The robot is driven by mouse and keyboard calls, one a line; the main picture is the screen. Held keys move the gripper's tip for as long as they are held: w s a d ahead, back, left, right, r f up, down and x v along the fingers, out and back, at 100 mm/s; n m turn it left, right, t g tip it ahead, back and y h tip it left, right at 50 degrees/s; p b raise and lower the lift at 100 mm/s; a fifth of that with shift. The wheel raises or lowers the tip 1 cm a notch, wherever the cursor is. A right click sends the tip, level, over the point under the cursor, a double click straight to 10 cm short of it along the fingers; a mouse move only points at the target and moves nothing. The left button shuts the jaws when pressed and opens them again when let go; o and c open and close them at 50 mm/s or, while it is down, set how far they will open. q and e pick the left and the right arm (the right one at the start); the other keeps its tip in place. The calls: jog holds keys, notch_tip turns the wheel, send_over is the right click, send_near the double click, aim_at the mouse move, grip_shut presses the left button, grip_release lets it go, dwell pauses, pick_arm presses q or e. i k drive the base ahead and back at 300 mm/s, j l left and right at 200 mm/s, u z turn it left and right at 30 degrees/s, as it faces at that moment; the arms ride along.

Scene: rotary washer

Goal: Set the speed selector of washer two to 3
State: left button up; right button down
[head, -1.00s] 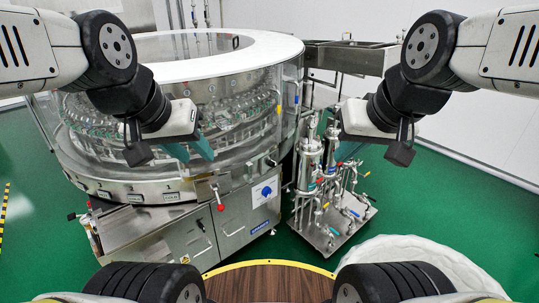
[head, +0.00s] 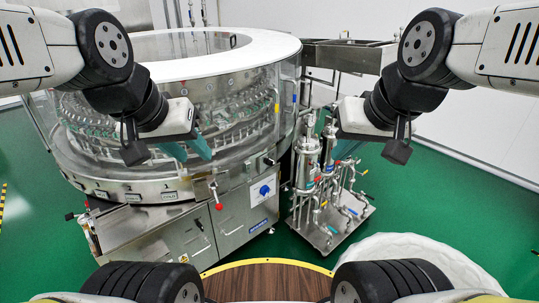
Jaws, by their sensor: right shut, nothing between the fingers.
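The rotary washer (head: 150,187) is a large round machine with a white top ring and clear walls, at left and centre in the head view. On its front cabinet is a small white panel with a blue round knob (head: 264,190). The knob's markings are too small to read, and I cannot tell its setting. My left gripper (head: 188,151) hangs in front of the clear wall, up and left of the knob, with its teal fingers apart and empty. My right gripper (head: 347,150) is up and right of the knob, shut and empty. Neither touches the knob.
A red-tipped lever (head: 219,206) and a black handle (head: 269,161) stick out near the knob. A steel filter skid (head: 325,220) stands right of the washer. A round wooden surface (head: 268,283) and a white rounded object (head: 410,262) are in front. Green floor is open at right.

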aim_at(271, 163)
jog(key=i+j, duration=0.3)
jog(key=i, duration=0.2)
jog(key=i+j, duration=0.3)
jog(key=i, duration=0.15)
jog(key=j+u, duration=0.05)
